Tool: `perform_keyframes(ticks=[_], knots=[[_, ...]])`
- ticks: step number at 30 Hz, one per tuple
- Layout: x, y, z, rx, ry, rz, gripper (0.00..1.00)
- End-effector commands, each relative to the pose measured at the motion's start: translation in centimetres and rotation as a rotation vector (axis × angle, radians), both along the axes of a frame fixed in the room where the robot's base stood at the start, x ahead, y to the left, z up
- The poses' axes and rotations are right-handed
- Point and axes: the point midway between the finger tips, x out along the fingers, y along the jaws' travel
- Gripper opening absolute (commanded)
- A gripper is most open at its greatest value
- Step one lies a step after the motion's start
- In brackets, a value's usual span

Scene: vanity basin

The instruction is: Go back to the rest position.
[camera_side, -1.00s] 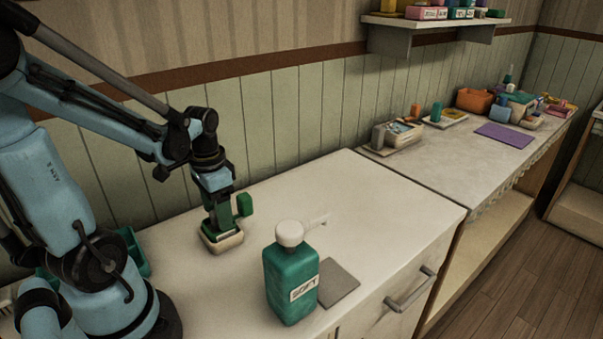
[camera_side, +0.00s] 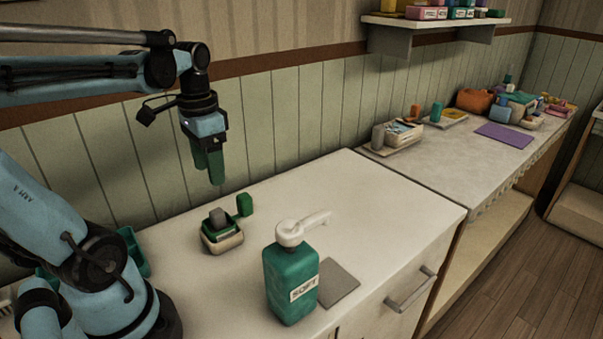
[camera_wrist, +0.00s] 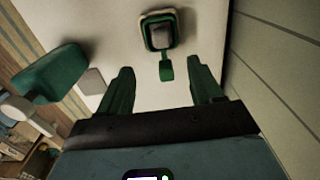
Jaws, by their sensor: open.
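My gripper (camera_side: 209,168) hangs in the air above the white counter, its green fingers pointing down. In the wrist view its two fingers (camera_wrist: 164,84) are spread with nothing between them. Below it on the counter stands a small cream and green dish (camera_side: 222,240) with a grey block (camera_side: 218,217) in it; the dish also shows in the wrist view (camera_wrist: 147,38). A green piece (camera_side: 244,204) is just behind the dish at its right. My gripper is clear of all of them.
A green pump bottle (camera_side: 291,285) with a white head stands at the counter front, beside a flat grey pad (camera_side: 338,284). A second counter at right holds a purple mat (camera_side: 504,135) and several small items. A wall shelf (camera_side: 437,21) is above. The white counter's middle is bare.

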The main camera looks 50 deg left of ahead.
Motion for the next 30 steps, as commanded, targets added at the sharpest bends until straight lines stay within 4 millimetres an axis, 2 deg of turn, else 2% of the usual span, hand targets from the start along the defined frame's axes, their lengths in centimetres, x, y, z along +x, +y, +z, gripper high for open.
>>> perform_keyframes(ticks=[5,12,18,22,30], knots=[[1.1,-1.7,-0.4,0.035,-0.074,-0.009,0.65],[4.5,-8.2,-2.4,0.071,-0.388,-0.014,0.65],[5.7,-12.2,-3.0,0.017,-0.58,-0.007,0.65],[5.9,-13.1,-3.0,-0.001,-0.62,-0.002,0.65],[6.0,-13.0,-3.0,-0.001,-0.621,0.001,0.65]])
